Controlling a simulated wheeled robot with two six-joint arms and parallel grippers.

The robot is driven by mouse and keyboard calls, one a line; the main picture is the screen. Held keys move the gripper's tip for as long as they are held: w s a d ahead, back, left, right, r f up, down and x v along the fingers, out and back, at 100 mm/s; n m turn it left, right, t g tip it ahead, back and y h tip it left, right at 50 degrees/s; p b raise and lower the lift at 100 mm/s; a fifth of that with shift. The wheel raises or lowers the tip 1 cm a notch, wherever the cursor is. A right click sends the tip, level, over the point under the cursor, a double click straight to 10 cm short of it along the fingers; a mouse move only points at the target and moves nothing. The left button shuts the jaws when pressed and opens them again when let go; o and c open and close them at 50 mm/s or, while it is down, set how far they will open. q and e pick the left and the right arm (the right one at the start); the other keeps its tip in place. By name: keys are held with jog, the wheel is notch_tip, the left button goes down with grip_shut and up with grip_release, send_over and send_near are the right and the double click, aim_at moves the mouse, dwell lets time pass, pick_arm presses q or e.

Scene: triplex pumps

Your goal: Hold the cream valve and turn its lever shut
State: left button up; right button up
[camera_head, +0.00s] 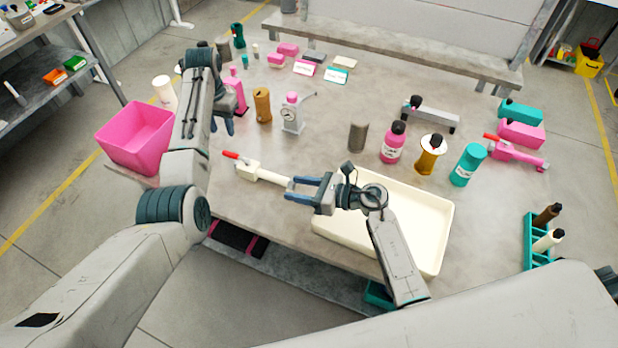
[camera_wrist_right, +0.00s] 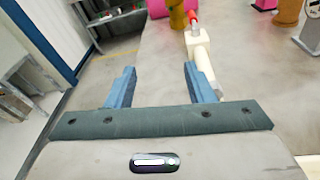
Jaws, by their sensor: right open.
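The cream valve (camera_head: 270,178) lies on the table left of the cream tray, its red lever (camera_head: 231,155) at the far left end. My right gripper (camera_head: 299,189) is open over the valve's right end. In the right wrist view, the cream valve (camera_wrist_right: 200,56) runs past the right finger, whose tip overlaps its near part. The space between the fingers (camera_wrist_right: 160,85) looks empty there. Whether a finger touches the valve is unclear. My left gripper (camera_head: 222,126) points down behind the valve and the lever, apart from both. Its fingers look apart and empty.
A pink bin (camera_head: 137,137) stands at the left table edge and a cream tray (camera_head: 436,225) lies under my right arm. An amber can (camera_head: 262,105), a white gauge device (camera_head: 292,117) and a grey cylinder (camera_head: 357,136) stand behind the valve. The table between them is clear.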

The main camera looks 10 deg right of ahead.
aim_at(276, 176)
jog(key=w+d+f+h, duration=0.2)
jog(key=w, duration=0.1)
jog(key=w+d+f+n, duration=0.1)
jog(key=shift+w+d+h, duration=0.15)
jog(key=shift+w+h, duration=0.15)
jog(key=shift+h, duration=0.1)
jog(key=x, duration=1)
jog(key=shift+a+f, duration=0.2)
